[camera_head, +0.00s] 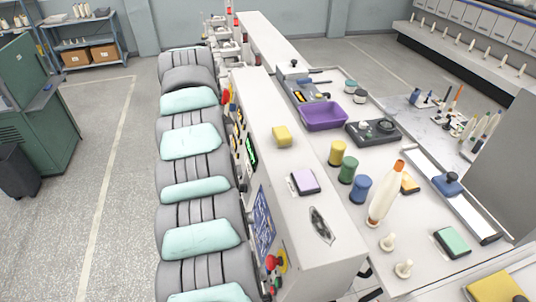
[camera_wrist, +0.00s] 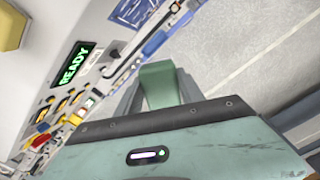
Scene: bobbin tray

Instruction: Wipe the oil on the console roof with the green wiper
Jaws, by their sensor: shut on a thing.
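My gripper (camera_wrist: 160,92) is in the wrist view, its grey fingers shut on a plain green block that looks like the green wiper (camera_wrist: 160,85). I cannot make out the gripper or this block in the head view. The white console roof (camera_head: 262,105) runs through the middle of the head view. A dark, glossy oval patch (camera_head: 321,225) lies near its front end; I cannot tell for sure whether it is the oil. In the wrist view the gripper is beside the console's control side, with the lit READY display (camera_wrist: 72,62) to its left.
A yellow block (camera_head: 281,136) and a lilac pad with a dark base (camera_head: 305,181) stand on the roof. The table to the right holds a purple tray (camera_head: 324,116), coloured spools, a large cone (camera_head: 385,195) and a mint-green pad with a dark base (camera_head: 452,243).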

